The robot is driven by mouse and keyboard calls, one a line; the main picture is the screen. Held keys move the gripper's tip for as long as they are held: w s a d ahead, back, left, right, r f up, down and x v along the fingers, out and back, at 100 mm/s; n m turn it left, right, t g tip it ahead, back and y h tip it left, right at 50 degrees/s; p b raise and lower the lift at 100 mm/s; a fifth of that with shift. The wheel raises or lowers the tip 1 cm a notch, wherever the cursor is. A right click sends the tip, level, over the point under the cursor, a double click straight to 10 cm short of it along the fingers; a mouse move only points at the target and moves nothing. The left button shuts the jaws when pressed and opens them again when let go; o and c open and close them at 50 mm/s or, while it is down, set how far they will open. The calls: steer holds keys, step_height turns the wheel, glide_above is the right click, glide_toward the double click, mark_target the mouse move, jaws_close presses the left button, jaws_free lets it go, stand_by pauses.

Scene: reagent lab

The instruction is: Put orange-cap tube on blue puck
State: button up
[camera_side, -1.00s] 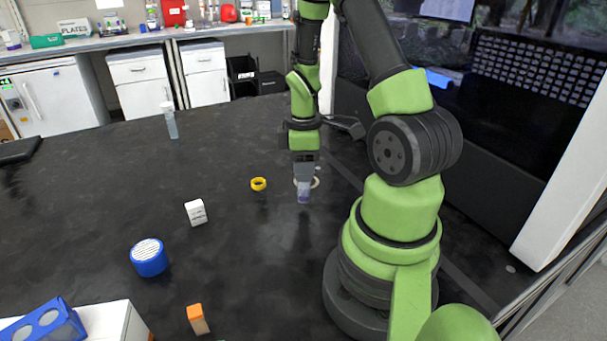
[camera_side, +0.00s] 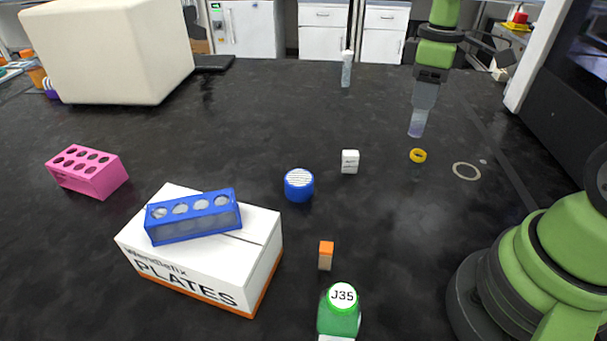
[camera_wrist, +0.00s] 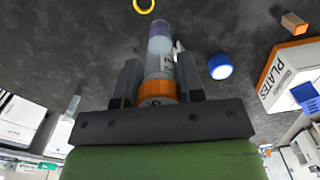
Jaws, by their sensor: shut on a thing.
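The orange-cap tube is clear with purple contents at its lower end, seen in the side view (camera_side: 418,122) and the wrist view (camera_wrist: 160,50). My gripper (camera_side: 428,82) is shut on it near the cap; the orange cap shows between the fingers (camera_wrist: 157,88) in the wrist view. The tube hangs above the table, slightly tilted, beyond a yellow ring in the side view. The blue puck (camera_side: 299,185), round with a striped white top, stands on the table to the left of the tube; it also shows in the wrist view (camera_wrist: 220,67). Nothing is on it.
A plates box (camera_side: 220,270) bears a blue rack (camera_side: 195,216). An orange-topped block (camera_side: 326,256) and green bottle (camera_side: 339,315) are nearer. A white-capped tube (camera_side: 347,70) stands farther back.

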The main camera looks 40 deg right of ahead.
steer(key=w+a+r, duration=0.1)
steer(key=w+a, duration=0.4)
steer(key=a, duration=0.4)
steer(key=w+a+r, duration=0.2)
steer(key=w+a, duration=0.4)
steer(key=a, duration=0.4)
steer(key=shift+n, duration=0.4)
steer(key=shift+s+a+f, duration=0.1)
steer(key=shift+a+f, duration=0.05)
steer(key=shift+f, duration=1.55)
steer(key=shift+s+a+f, duration=0.1)
steer(key=shift+f, duration=1.6)
steer(key=shift+a+f, duration=0.15)
steer(key=shift+f, duration=1.55)
steer(key=shift+f, duration=0.15)
steer(key=o, duration=0.9)
